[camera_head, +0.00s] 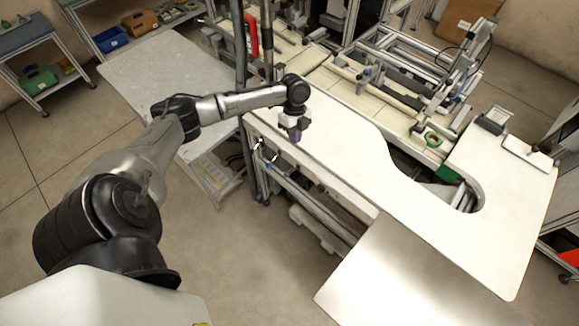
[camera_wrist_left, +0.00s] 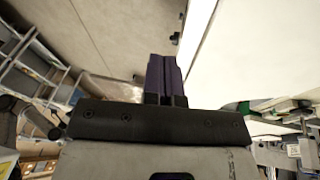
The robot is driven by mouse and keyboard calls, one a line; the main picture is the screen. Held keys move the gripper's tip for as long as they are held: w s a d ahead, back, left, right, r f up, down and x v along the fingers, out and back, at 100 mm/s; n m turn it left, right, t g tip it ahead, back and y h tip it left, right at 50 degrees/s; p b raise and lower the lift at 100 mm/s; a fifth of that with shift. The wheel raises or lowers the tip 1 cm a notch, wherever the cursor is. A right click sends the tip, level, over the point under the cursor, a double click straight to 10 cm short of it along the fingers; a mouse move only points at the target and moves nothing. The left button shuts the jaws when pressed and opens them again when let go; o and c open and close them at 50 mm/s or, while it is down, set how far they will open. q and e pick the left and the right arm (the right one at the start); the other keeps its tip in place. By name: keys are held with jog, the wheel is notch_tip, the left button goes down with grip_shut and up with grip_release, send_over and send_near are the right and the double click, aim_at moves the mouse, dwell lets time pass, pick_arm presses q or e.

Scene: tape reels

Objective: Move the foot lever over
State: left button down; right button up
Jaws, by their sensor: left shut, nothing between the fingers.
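My left gripper (camera_head: 295,136) hangs at the near left edge of the white worktable (camera_head: 345,135), with its dark purple fingers pointing down. In the left wrist view its two fingers (camera_wrist_left: 163,72) are pressed together with nothing between them. I cannot make out a foot lever for certain in either view. Below the table edge, a pale low part (camera_head: 318,228) sits within the lower frame near the floor; I cannot tell whether it is the lever. The gripper is well above it and apart from it. My right gripper is in neither view.
The table's metal frame (camera_head: 312,200) stands below the gripper. A grey side table (camera_head: 150,85) is at the left, and a bare pale panel (camera_head: 405,280) is at the front. A machine with rails (camera_head: 400,75) stands behind. The floor (camera_head: 240,265) at front left is clear.

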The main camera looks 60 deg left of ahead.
pick_arm(q)
jog(key=p, duration=0.1)
send_over(290, 172)
jog(key=w, duration=0.2)
notch_tip(290, 172, down, 9)
jog(key=s+f, duration=0.1)
jog(key=f+p, duration=0.1)
jog(key=f, duration=0.1)
jog(key=shift+s, duration=0.35)
jog(key=shift+s+f, duration=0.25)
jog(key=shift+f, duration=0.25)
